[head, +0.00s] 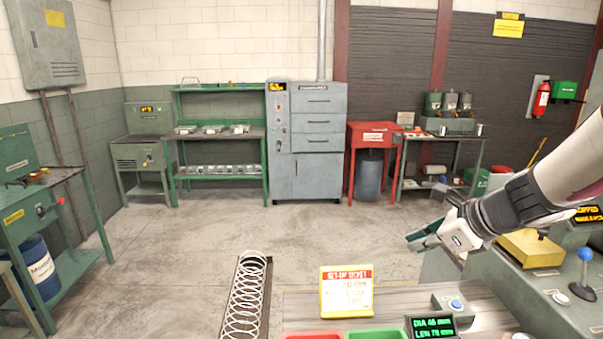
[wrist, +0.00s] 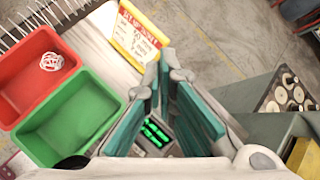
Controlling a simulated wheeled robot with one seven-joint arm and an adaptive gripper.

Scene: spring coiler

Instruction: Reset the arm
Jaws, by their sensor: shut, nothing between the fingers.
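My gripper (head: 424,236) is at the right in the head view, held out over the bench at the end of my arm, pointing left. In the wrist view my gripper (wrist: 166,72) shows its teal-padded fingers, shut with nothing held. Below the fingers is the small display (wrist: 155,132) with green text, partly covered by them. In the head view the display (head: 433,326) reads DIA 46 mm and LEN 78 mm.
A set-up ticket (head: 346,292) stands on the bench. A green bin (wrist: 68,122) and a red bin (wrist: 28,78) holding a white coiled piece (wrist: 52,62) are beside it. A long spring (head: 246,295) lies in a trough at left. A blue-knobbed lever (head: 585,256) is at right.

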